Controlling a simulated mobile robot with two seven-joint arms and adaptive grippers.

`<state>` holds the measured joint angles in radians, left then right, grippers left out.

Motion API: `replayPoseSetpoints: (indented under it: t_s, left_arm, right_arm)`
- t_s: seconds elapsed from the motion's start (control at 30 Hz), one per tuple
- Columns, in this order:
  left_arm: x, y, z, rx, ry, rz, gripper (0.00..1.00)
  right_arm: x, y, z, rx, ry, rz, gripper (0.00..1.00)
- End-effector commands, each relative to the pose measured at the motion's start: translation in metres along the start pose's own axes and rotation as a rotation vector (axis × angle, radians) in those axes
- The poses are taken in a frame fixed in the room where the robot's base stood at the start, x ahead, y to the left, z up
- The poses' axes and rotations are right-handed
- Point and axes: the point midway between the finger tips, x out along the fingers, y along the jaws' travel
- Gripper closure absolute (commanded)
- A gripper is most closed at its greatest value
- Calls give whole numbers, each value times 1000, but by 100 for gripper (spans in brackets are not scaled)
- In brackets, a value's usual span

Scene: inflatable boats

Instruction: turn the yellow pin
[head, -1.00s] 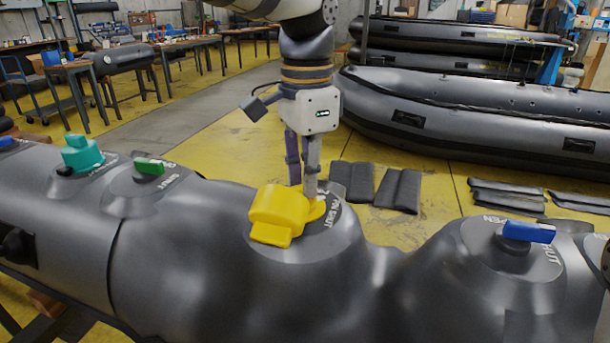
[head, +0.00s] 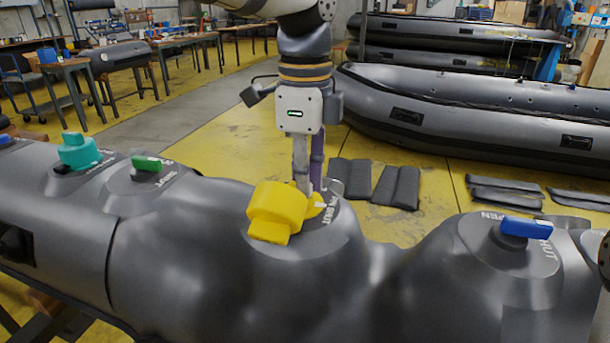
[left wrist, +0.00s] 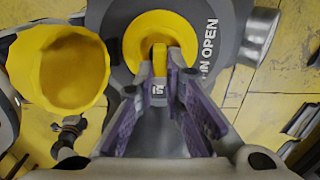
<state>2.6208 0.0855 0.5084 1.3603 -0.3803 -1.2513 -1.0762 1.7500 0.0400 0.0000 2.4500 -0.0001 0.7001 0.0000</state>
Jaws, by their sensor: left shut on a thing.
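The yellow pin (left wrist: 159,58) sits in the middle of a round yellow seat in the grey valve. The valve (left wrist: 212,14) has lettering that reads "N OPEN" in the left wrist view. My left gripper (head: 309,186) points down from above. Its fingers (left wrist: 162,72) are shut on the pin, one on each side. In the head view the yellow cap (head: 277,206) stands in front and hides most of the pin and fingertips. The cap also shows as a hollow cup in the left wrist view (left wrist: 68,68), beside the gripper. My right gripper is not in view.
The valve is on a grey inflatable tube (head: 190,250). A teal cap (head: 79,152) and a green handle (head: 149,163) are on its left, a blue handle (head: 527,227) on its right. Other boats (head: 470,110) lie behind.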

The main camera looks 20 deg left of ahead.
Motion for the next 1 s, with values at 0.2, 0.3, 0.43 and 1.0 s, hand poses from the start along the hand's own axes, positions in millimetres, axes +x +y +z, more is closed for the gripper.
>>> replayPoseSetpoints:
  t_s: [0.2, 0.3, 0.43, 1.0]
  left_arm:
    - [-2, 0, 0, 37, 2, -4, 100]
    - [-2, 0, 0, 42, 2, -4, 100]
    - [-2, 0, 0, 44, 2, -4, 100]
    - [-1, 0, 0, 42, 1, -2, 70]
  right_arm:
    - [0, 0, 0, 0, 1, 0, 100]
    - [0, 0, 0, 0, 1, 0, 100]
    - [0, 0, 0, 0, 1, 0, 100]
    - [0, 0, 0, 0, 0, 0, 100]
